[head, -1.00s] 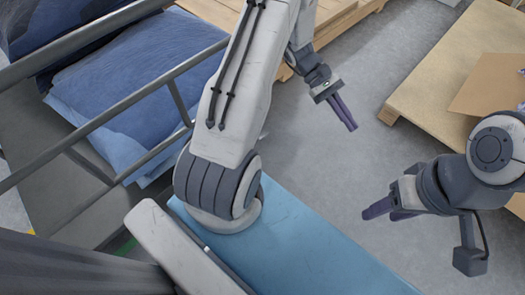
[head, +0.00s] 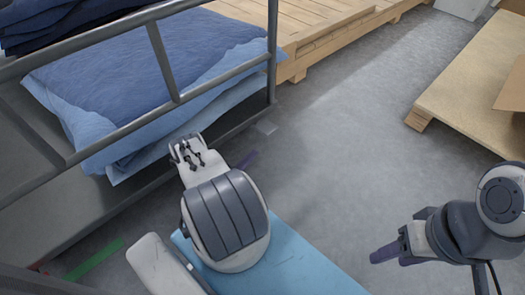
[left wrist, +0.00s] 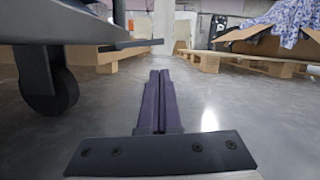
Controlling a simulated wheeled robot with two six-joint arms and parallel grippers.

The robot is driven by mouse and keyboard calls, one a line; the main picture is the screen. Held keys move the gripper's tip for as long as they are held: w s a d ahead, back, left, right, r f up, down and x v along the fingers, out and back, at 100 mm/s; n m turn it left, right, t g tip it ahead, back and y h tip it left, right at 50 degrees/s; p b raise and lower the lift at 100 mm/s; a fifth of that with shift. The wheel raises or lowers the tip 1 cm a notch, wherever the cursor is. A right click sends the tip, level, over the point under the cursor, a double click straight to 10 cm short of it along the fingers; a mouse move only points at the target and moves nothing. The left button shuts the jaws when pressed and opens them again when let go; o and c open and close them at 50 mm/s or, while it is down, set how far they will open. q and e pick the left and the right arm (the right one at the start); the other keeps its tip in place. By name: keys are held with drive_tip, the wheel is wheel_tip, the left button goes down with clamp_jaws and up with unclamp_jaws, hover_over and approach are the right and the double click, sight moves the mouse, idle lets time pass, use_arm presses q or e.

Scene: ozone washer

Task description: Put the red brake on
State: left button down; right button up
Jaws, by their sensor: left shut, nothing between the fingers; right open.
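A small red bit (head: 37,267) shows at the lower left edge of the head view, mostly hidden; I cannot tell whether it is the red brake. In the left wrist view a dark caster wheel (left wrist: 46,80) stands on the floor at the left, under a dark frame. No red part can be made out there. My left gripper is shut and empty, its purple fingers (left wrist: 157,100) together, low over the floor to the right of the wheel. My right gripper (head: 393,252) is open and empty, at the right.
A grey-railed cart (head: 165,62) with folded blue cloth (head: 150,75) stands at the upper left. A green strip (head: 94,258) lies on the floor beside it. Wooden pallets (head: 310,35) stand behind, and a wooden platform (head: 480,90) at the right. The floor between is clear.

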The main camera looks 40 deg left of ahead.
sight(268, 134)
use_arm(q)
drive_tip(key=b+x, duration=0.3)
drive_tip(key=x, duration=0.6)
drive_tip(key=shift+w, duration=0.25)
drive_tip(key=shift+d+r, duration=0.1)
wheel_tip(268, 134, up, 3)
drive_tip(key=shift+f+p, duration=0.25)
drive_tip(key=shift+p, duration=0.9)
drive_tip(key=shift+a, duration=0.2)
